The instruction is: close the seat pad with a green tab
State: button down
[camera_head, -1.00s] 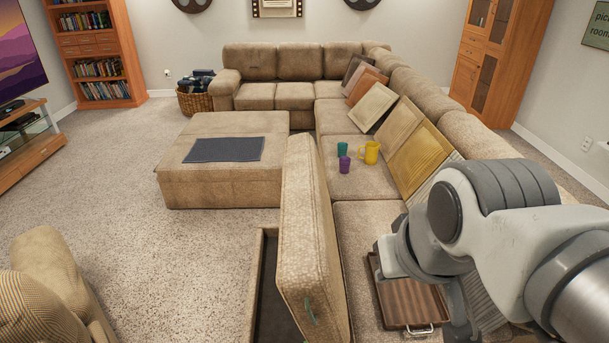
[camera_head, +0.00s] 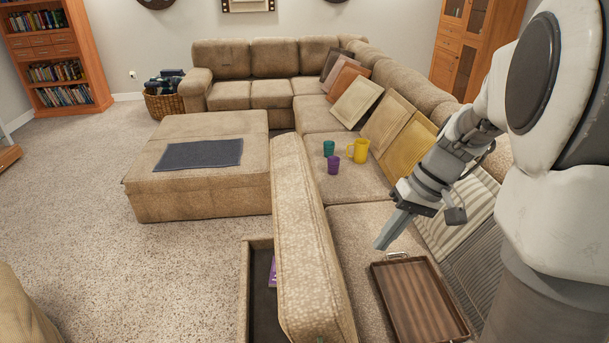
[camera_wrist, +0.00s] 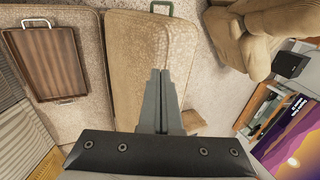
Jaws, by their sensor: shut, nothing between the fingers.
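The seat pad (camera_head: 300,230) stands raised on its edge, beside an open storage compartment (camera_head: 257,300) in the sofa's chaise. A small bit of its green tab (camera_head: 320,339) shows at the bottom edge of the head view. In the wrist view the pad (camera_wrist: 128,60) fills the middle, with a loop-shaped tab (camera_wrist: 162,5) at its top end. My gripper (camera_head: 382,246) is shut and empty, right of the raised pad and above the sofa seat. Its fingers (camera_wrist: 160,74) overlap the pad in the wrist view; I see no contact in the head view.
A wooden tray (camera_head: 420,300) lies on the seat right of the pad. A purple cup (camera_head: 334,166), a teal cup (camera_head: 328,148) and a yellow mug (camera_head: 359,151) stand farther back. Several cushions lean along the backrest. An ottoman (camera_head: 160,198) stands left; carpet in front is clear.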

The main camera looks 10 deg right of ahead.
notch_tip(320, 180, down, 3)
jog(key=w+d, duration=0.1)
jog(key=b, duration=0.3)
send_near(338, 292)
jog(key=shift+y, duration=0.3)
jog(key=x, duration=0.5)
jog(key=shift+d+f, duration=0.25)
jog(key=shift+f, duration=0.15)
jog(key=shift+a+f, duration=0.3)
jog(key=shift+a, duration=0.15)
